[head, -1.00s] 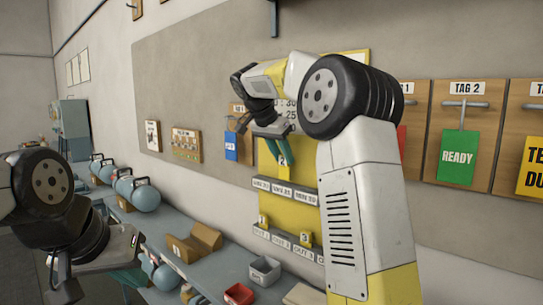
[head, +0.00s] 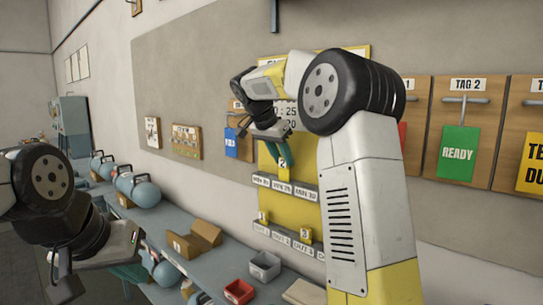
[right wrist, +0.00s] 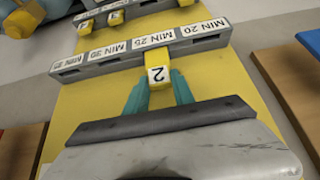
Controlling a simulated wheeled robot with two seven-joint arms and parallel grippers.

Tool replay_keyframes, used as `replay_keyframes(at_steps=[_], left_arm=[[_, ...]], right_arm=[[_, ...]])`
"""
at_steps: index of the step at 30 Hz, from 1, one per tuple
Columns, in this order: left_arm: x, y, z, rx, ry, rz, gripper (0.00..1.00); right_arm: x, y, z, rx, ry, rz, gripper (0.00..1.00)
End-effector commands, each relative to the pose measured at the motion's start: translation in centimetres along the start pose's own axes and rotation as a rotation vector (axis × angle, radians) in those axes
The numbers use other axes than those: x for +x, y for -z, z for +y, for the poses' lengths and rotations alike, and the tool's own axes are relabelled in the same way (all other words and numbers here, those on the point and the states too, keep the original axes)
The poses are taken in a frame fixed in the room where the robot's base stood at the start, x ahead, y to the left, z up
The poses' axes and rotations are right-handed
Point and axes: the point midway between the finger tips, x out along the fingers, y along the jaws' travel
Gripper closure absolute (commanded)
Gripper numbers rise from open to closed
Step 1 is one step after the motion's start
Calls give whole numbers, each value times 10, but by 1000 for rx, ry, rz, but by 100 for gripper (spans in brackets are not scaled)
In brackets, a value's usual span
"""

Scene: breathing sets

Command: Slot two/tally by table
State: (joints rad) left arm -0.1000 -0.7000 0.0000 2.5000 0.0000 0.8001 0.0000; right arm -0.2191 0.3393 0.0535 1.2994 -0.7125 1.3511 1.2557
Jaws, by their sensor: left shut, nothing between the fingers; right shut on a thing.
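My right gripper (head: 284,150) is shut on a yellow tally marked 2 (head: 284,172), in front of the yellow board (head: 268,168). The right wrist view shows the tally (right wrist: 158,72) between the teal fingers (right wrist: 159,92), at the edge of the rail with MIN labels (right wrist: 130,46). I cannot tell whether it is seated in a slot. In the head view this upper rail (head: 300,190) runs across the board. Yellow tallies 1 (head: 263,217) and 3 (head: 305,235) stand at the lower rail (head: 284,239).
A green READY tag (head: 459,153) hangs on the right wall. My right arm hides part of the board.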

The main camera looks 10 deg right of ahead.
Motion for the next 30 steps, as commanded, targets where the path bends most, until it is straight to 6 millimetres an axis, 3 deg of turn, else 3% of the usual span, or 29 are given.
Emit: replay_keyframes(at_steps=[29,30], left_arm=[[0,0,0,0,0,0,100],[0,0,0,0,0,0,100]], right_arm=[[20,-13,0,0,-1,0,100],[20,-13,0,0,0,0,64]])
